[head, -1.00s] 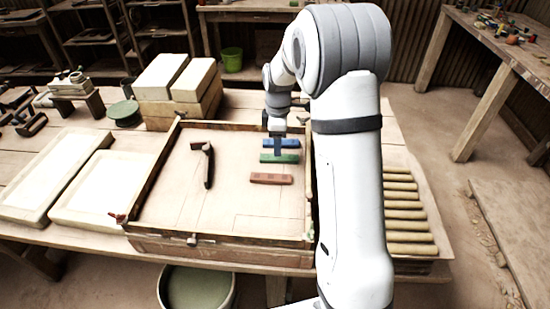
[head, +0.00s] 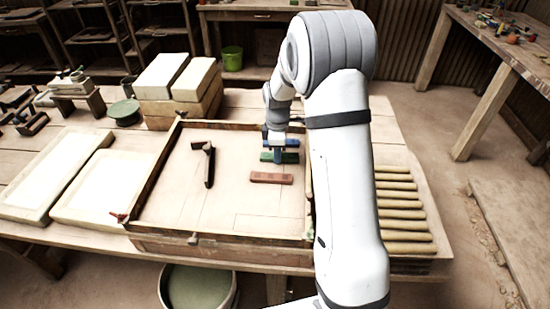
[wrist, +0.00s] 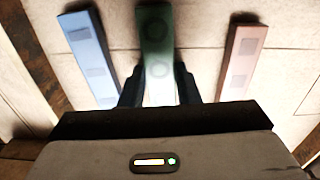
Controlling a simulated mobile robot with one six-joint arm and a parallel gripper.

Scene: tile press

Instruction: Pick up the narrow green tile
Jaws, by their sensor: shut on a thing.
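The narrow green tile (head: 289,157) lies in the wooden tray between a blue tile and a red tile. In the wrist view the green tile (wrist: 155,40) runs between the two dark fingers of my gripper (wrist: 160,88). My gripper (head: 278,155) is down at the tile and shut on it, with one finger along each long side. The near end of the tile is hidden behind the gripper body in the wrist view. I cannot tell any gap between the tile and the tray floor.
The blue tile (wrist: 88,50) lies left and the red tile (wrist: 240,55) right of the green one, both apart from the fingers. A dark L-shaped tool (head: 208,163) lies in the tray (head: 150,192). Rollers (head: 402,214) lie right of my arm.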

